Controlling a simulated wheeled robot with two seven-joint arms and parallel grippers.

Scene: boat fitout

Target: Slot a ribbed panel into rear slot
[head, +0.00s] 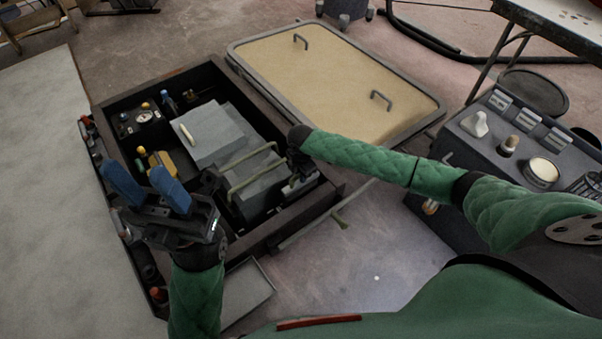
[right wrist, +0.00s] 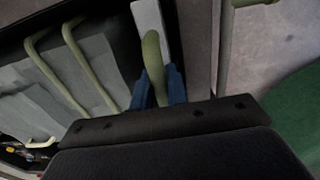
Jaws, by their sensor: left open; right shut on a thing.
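My right gripper (head: 296,172) is at the right inner side of the open dark box (head: 196,72). In the right wrist view, its blue fingers (right wrist: 160,88) are shut on an olive-green handle (right wrist: 153,55). A narrow light grey piece (right wrist: 145,17) shows just beyond that handle; its ribs cannot be made out. Grey panels (right wrist: 52,90) with olive handles (right wrist: 90,65) are beside it; they also show in the head view (head: 262,188). My left gripper (head: 146,190) is open and empty above the box's left front. The rear slot cannot be made out.
A grey block with a pale handle (head: 212,135) and yellow parts (head: 160,161) are inside the box. A tan lid with two handles (head: 335,75) lies behind it. A dark bench with knobs (head: 520,150) stands at right.

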